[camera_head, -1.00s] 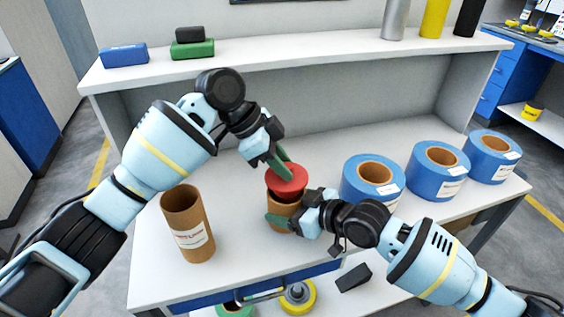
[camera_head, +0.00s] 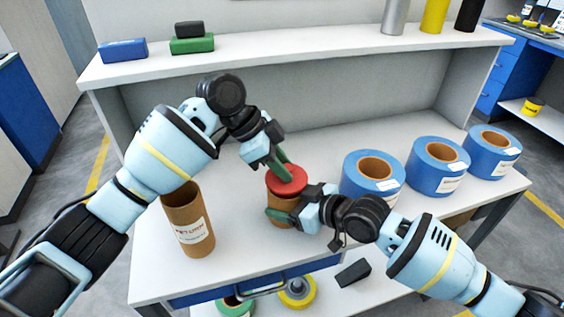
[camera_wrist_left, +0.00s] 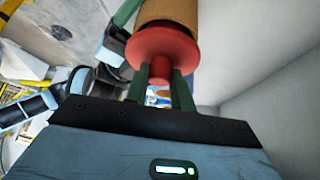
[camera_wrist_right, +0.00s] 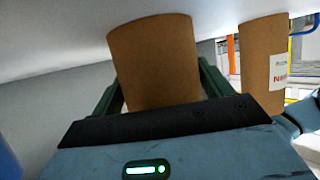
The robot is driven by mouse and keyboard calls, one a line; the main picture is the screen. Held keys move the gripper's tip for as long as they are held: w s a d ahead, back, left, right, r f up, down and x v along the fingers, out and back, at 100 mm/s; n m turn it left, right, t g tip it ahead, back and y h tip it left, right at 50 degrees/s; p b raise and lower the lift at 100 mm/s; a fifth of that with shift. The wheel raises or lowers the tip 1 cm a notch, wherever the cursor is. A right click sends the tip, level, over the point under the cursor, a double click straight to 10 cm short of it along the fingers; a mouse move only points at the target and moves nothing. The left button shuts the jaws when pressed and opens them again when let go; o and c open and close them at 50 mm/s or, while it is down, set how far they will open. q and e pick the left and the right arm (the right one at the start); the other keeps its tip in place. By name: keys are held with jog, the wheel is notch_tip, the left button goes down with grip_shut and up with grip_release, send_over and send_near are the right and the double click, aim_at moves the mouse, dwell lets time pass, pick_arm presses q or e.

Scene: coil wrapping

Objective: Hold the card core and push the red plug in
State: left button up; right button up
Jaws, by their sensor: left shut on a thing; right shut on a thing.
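The red plug (camera_head: 287,181) sits on top of the brown card core (camera_head: 281,214), its flange close against the rim. In the left wrist view the plug (camera_wrist_left: 162,47) shows its round flange and a small knob, with the core (camera_wrist_left: 170,12) beyond it. My left gripper (camera_head: 284,166) is shut on the plug's knob from above. My right gripper (camera_head: 284,218) is shut around the core's side, holding it upright at the table. The right wrist view shows the core (camera_wrist_right: 156,65) between the green fingers. The plug's inner part is hidden.
Another open brown core (camera_head: 188,222) with a label stands to the left. Several blue coils (camera_head: 437,168) stand in a row at the right. A shelf (camera_head: 300,50) runs along the back. The white table (camera_head: 160,275) is clear at the front left.

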pick_arm(q)
jog(key=o, duration=1.1)
jog(key=shift+f, duration=0.15)
jog(key=v, duration=1.2)
pick_arm(e)
jog(key=o, duration=1)
